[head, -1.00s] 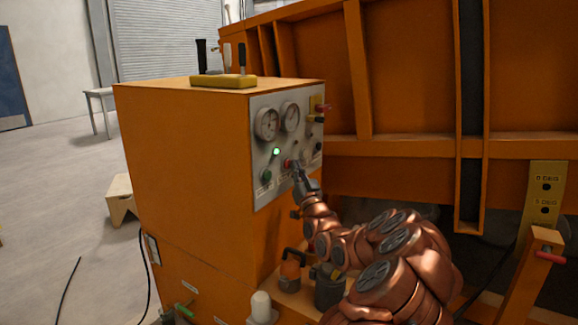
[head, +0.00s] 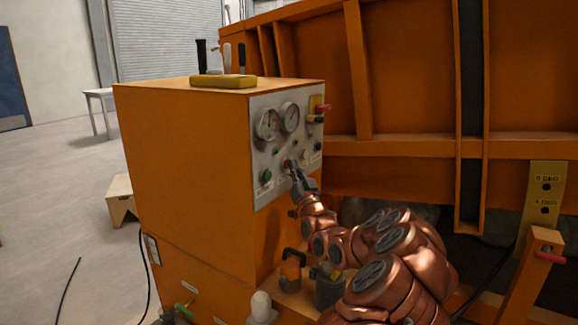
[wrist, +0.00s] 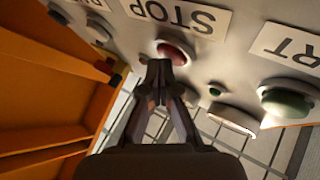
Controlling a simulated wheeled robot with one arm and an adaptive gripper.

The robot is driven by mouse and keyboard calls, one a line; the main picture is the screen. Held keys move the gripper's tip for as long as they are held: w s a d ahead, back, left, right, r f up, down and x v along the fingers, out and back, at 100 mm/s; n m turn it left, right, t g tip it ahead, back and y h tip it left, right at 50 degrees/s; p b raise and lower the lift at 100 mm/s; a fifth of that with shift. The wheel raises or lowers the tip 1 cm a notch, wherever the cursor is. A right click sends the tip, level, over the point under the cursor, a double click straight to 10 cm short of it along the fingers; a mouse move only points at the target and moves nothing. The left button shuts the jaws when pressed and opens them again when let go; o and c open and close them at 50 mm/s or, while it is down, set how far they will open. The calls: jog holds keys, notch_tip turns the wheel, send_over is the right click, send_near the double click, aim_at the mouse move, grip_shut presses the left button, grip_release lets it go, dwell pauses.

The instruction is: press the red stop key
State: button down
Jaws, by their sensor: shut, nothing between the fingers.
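The red stop key (wrist: 175,52) is a round domed button on the grey control panel (head: 262,106), next to an upside-down "STOP" label (wrist: 175,14) in the wrist view. My gripper (wrist: 159,68) is shut and empty, its fingertips at the key's edge and partly over it. Contact cannot be told for certain. In the head view my gripper (head: 294,168) reaches the panel and covers most of the red key. The green start key (wrist: 286,100) sits to the right in the wrist view. A small indicator lamp (wrist: 215,91) is dark.
The panel is on an orange cabinet (head: 185,150) with a yellow lever block (head: 222,81) on top. Two gauges (head: 267,124) sit above the keys. The orange sandbed frame (head: 415,150) stands close on the right. A wooden step (head: 121,200) is at the left.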

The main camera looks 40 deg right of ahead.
jog(key=shift+f, duration=0.1)
jog(key=shift+s+d+b, duration=0.2)
jog(key=shift+s+b, duration=0.65)
jog(key=shift+b, duration=0.05)
jog(key=s+b, duration=0.1)
jog(key=s+d+b, duration=0.1)
jog(key=s, duration=0.1)
jog(key=s+b, duration=0.1)
jog(key=b, duration=0.1)
jog(key=shift+s+d, duration=0.25)
jog(key=shift+s, duration=0.15)
dwell(0.7)
